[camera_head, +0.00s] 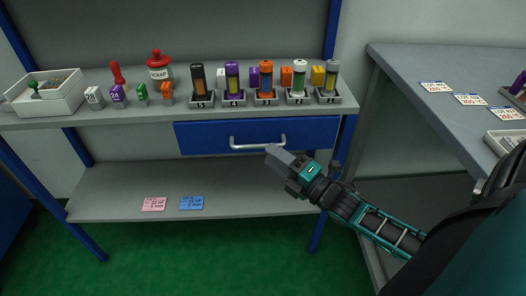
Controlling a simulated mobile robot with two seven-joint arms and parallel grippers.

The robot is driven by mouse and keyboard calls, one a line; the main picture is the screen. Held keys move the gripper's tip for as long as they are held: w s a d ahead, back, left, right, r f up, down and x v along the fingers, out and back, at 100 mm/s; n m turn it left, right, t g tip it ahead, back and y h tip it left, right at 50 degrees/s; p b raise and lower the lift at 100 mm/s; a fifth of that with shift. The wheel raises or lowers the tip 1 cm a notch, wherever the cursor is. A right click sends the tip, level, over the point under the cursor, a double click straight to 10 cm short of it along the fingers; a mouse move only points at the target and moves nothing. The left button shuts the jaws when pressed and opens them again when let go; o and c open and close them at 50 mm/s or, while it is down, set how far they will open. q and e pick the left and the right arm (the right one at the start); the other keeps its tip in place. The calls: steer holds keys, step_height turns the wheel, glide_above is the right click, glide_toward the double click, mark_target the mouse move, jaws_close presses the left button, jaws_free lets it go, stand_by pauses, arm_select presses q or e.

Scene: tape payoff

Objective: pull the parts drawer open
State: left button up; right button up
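The parts drawer (200,138) is a blue front under the grey bench top, and it looks shut. Its pale bar handle (240,145) sits in the middle of the front. My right gripper (274,151) comes in from the lower right. Its grey fingertips overlap the area just below the right part of the handle in the picture. I cannot tell whether they touch the handle or whether the fingers are open or shut. My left gripper is not in view.
A lower shelf (120,185) holds pink and blue cards. A grey table (420,65) stands right.

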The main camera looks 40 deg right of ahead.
steer(key=shift+b+x, duration=0.3)
steer(key=shift+x, duration=1.8)
jaws_close()
